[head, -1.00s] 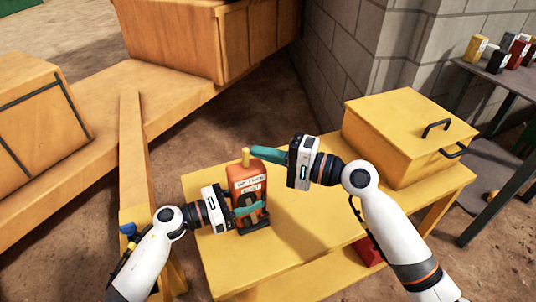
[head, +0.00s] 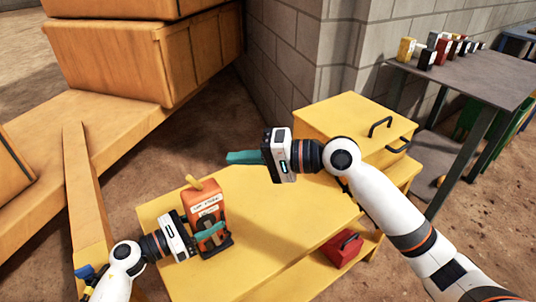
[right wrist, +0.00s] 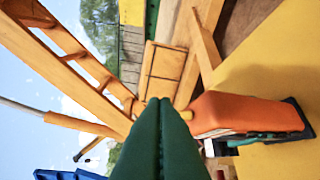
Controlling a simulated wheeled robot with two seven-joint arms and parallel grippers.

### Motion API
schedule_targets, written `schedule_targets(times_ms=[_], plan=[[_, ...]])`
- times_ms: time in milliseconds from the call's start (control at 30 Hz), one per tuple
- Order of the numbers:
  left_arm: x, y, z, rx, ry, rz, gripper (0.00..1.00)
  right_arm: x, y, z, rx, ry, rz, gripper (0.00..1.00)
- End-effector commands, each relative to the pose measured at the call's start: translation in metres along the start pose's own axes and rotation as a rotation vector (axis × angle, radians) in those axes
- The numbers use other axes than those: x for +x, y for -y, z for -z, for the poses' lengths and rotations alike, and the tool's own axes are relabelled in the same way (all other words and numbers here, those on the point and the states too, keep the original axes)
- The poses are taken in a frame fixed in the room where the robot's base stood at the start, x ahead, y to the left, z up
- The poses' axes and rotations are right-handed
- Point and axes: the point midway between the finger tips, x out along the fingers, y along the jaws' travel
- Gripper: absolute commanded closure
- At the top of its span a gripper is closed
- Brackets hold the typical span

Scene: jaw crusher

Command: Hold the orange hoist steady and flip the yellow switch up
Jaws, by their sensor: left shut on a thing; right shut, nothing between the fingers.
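The orange hoist (head: 205,206) stands on the yellow bench with a white label on its front and a dark base. The yellow switch (head: 194,183) on its top leans up to the left in the head view. My left gripper (head: 210,232) is shut on the lower part of the hoist, its teal fingers across the front. My right gripper (head: 232,158) is shut and empty, above and to the right of the switch, apart from it.
The yellow bench top (head: 270,220) is clear right of the hoist. A yellow box (head: 345,125) with a dark handle stands at its back right. A red box (head: 342,248) sits on the lower shelf. A grey table (head: 465,80) with several small items stands behind.

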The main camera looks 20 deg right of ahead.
Motion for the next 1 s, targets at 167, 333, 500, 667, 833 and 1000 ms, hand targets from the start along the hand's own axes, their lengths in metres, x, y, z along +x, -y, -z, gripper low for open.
schedule_targets(times_ms=[167, 333, 500, 667, 833, 1000], plan=[[0.0, 0.0, 0.0, -0.001, 0.0, 0.0, 1.0, -0.039, -0.003, 0.0, 0.0, 0.003, 0.002, 1.0], [0.0, 0.0, 0.0, -0.001, 0.0, 0.0, 1.0, -0.06, -0.006, 0.001, 0.0, 0.002, 0.001, 1.0], [0.0, 0.0, 0.0, -0.001, 0.0, -0.001, 1.0, -0.068, -0.008, 0.001, 0.0, 0.001, 0.0, 1.0], [0.0, 0.0, 0.0, -0.001, 0.0, -0.001, 1.0, -0.068, -0.008, 0.001, 0.001, 0.0, -0.001, 1.0], [0.0, 0.0, 0.0, -0.001, 0.0, -0.001, 1.0, -0.068, -0.008, 0.001, 0.001, 0.0, -0.001, 1.0], [0.0, 0.0, 0.0, -0.001, 0.0, -0.001, 0.28, -0.068, -0.008, 0.001, 0.001, 0.0, -0.001, 1.0]])
